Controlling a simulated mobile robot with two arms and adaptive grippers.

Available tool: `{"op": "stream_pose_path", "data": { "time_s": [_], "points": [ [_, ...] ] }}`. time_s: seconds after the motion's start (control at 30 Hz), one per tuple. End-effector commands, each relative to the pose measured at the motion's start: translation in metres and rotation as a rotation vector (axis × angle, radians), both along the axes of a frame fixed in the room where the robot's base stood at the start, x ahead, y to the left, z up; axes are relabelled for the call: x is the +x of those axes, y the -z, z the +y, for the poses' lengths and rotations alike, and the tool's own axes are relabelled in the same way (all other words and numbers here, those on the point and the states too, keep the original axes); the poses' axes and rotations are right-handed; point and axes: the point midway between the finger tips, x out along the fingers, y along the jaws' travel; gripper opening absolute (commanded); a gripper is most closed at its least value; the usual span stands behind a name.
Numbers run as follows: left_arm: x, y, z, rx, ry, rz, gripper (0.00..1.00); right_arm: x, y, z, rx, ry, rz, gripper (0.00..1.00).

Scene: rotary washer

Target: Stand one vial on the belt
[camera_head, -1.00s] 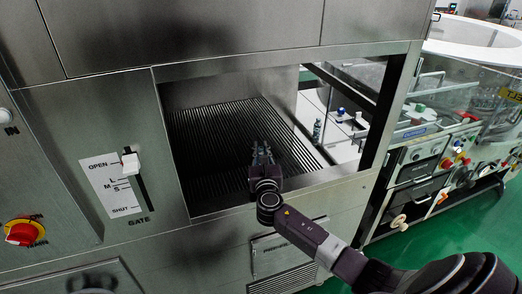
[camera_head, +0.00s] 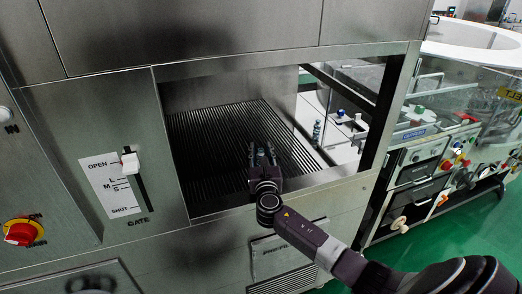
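The belt (camera_head: 212,140) is a dark, ribbed surface inside the steel machine's opening. My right gripper (camera_head: 262,152) reaches through the opening from the front and is low over the belt. Its two fingers point away into the machine and stand apart, so it looks open. I cannot make out a vial between or just beyond the fingers; that spot is small and dark. A small vial-like object with a bluish tone (camera_head: 317,131) stands to the right, beyond the belt's edge. My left gripper is not in view.
The opening's steel frame (camera_head: 335,190) lies close below my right arm. A gate lever (camera_head: 130,163) sits on the left panel near OPEN. A white surface with small blue-capped items (camera_head: 341,113) lies right of the belt. The left part of the belt is clear.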

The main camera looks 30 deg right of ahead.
Motion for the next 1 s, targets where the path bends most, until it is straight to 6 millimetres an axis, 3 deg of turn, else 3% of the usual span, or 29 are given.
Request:
{"op": "stream_pose_path", "data": {
  "time_s": [0.03, 0.07, 0.33, 0.4, 0.8, 1.0],
  "points": [
    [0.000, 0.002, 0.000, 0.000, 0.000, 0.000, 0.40, -0.004, 0.018, 0.004, 0.006, -0.005, 0.028, 0.30],
    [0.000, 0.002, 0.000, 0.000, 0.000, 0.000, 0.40, -0.004, 0.018, 0.004, 0.006, -0.005, 0.028, 0.30],
    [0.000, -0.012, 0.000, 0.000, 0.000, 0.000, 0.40, -0.003, 0.001, 0.004, 0.009, -0.005, 0.026, 0.30],
    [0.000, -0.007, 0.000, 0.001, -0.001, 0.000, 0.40, -0.014, 0.007, 0.011, 0.008, -0.008, 0.028, 0.30],
    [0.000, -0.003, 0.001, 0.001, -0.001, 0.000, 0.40, -0.081, 0.001, 0.046, 0.006, -0.005, 0.019, 0.30],
    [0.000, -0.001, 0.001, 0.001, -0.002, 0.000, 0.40, -0.102, -0.001, 0.057, 0.003, -0.004, 0.016, 0.30]
  ]
}}
